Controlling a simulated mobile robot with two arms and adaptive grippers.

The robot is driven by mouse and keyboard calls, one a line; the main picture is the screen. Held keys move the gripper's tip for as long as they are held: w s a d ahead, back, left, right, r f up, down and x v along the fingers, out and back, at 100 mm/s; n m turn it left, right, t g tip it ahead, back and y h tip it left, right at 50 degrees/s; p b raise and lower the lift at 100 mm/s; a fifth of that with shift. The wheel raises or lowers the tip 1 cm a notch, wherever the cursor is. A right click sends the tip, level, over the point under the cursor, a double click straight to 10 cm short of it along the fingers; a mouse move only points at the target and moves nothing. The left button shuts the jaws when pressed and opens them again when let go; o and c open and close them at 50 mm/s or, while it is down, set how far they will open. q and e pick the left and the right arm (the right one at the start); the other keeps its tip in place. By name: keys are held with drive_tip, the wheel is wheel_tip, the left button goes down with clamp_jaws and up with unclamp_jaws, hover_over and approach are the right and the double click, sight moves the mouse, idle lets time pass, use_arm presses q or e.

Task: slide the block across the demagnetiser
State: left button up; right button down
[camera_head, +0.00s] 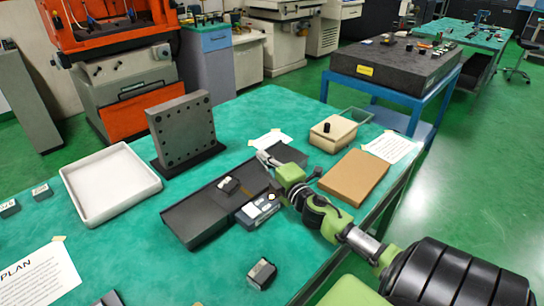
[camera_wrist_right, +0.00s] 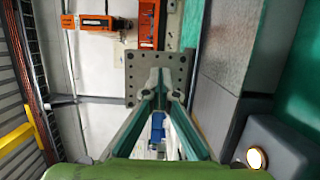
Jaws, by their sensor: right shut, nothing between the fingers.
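A small dark block with a pale top (camera_head: 228,185) rests on a long dark plate-like unit (camera_head: 195,215), which looks like the demagnetiser. Beside its right edge is a blue-grey box with a pale lamp (camera_head: 258,211); what looks like the same box shows at the lower right of the right wrist view (camera_wrist_right: 285,145). My right gripper (camera_head: 263,157) is shut and empty, apart from the block, near the unit's far right end. It also shows in the right wrist view (camera_wrist_right: 160,78). My left gripper is out of view.
A white tray (camera_head: 72,190) and an upright drilled plate (camera_head: 183,130) stand left and behind. A beige box (camera_head: 333,135) and brown board (camera_head: 353,178) lie right. A loose dark piece (camera_head: 262,273) sits in front.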

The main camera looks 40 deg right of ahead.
drive_tip(key=d, duration=0.3)
drive_tip(key=shift+d+b, duration=0.1)
drive_tip(key=shift+b, duration=0.2)
drive_tip(key=s+a+m+g+h, duration=0.1)
drive_tip(key=s+m+h, duration=0.1)
drive_tip(key=s+h, duration=0.2)
drive_tip(key=p, duration=0.1)
hover_over(233, 200)
drive_tip(key=a, duration=0.4)
drive_tip(key=shift+w, duration=0.35)
drive_tip(key=f, duration=0.1)
drive_tip(key=f+b, duration=0.1)
drive_tip(key=f, duration=0.1)
drive_tip(key=f+b, duration=0.1)
drive_tip(key=f, duration=0.1)
drive_tip(key=shift+w+a, duration=0.1)
drive_tip(key=shift+a, duration=0.25)
drive_tip(key=shift+d+r, duration=0.1)
drive_tip(key=shift+d, duration=0.4)
drive_tip(key=shift+s+d+p, duration=0.2)
drive_tip(key=shift+s+d, duration=0.05)
drive_tip(key=shift+d, duration=0.7)
drive_tip(key=shift+s+d+p, duration=0.2)
drive_tip(key=shift+d, duration=0.75)
